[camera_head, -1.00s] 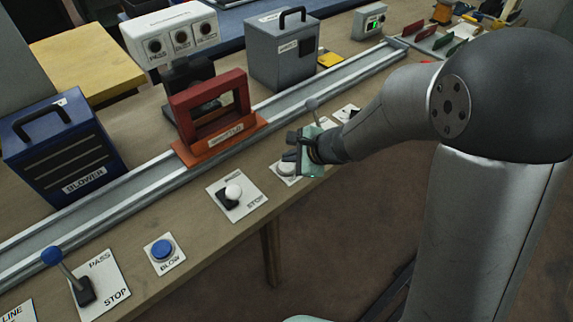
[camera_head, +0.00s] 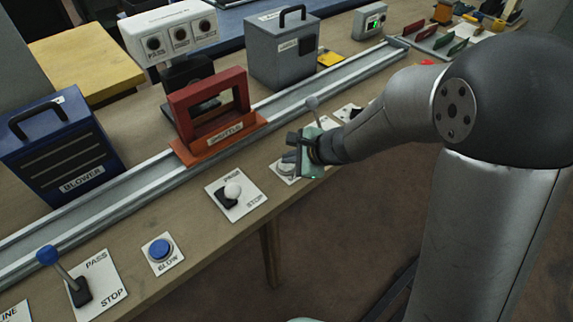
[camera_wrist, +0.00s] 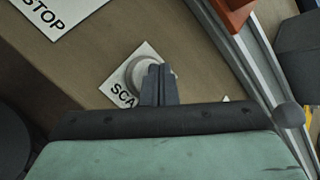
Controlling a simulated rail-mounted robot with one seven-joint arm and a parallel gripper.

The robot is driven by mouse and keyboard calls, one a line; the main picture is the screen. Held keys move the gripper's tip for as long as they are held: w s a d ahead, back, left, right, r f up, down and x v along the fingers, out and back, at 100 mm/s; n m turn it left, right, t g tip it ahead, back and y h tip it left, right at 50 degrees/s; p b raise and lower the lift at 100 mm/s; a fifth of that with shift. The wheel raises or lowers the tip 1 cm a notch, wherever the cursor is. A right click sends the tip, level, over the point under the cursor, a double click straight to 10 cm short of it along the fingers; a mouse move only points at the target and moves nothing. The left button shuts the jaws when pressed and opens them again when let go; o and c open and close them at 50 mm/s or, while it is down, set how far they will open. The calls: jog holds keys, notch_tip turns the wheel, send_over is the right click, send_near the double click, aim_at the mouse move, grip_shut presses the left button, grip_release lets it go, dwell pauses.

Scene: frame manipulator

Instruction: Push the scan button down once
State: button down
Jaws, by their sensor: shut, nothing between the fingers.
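The scan button is a round white button (camera_wrist: 136,72) on a small white plate (camera_wrist: 117,92) with partly visible "SCA" lettering, seen in the wrist view. In the head view the button (camera_head: 287,167) is mostly hidden by my gripper (camera_head: 288,159). My gripper's shut fingers (camera_wrist: 158,72) are empty and overlap the right part of the button in the wrist view. The fingertips are at or just above the button; I cannot tell whether they touch it or whether it is pressed.
A white-knobbed lever (camera_head: 232,190) on a PASS/STOP plate stands to the left, and a grey-knobbed lever (camera_head: 312,103) stands close behind my gripper. The red shuttle frame (camera_head: 212,112) sits on the rail (camera_head: 130,177). A blue BLOW button (camera_head: 161,249) is further left.

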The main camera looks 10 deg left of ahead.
aim_at(290, 167)
jog(key=shift+f+b, duration=0.45)
jog(key=shift+b, duration=0.1)
dwell(0.5)
jog(key=shift+r, duration=0.1)
dwell(0.3)
jog(key=shift+r+p, duration=0.55)
jog(key=shift+r, duration=0.2)
jog(key=shift+r+p, duration=1.95)
jog(key=shift+r, duration=0.55)
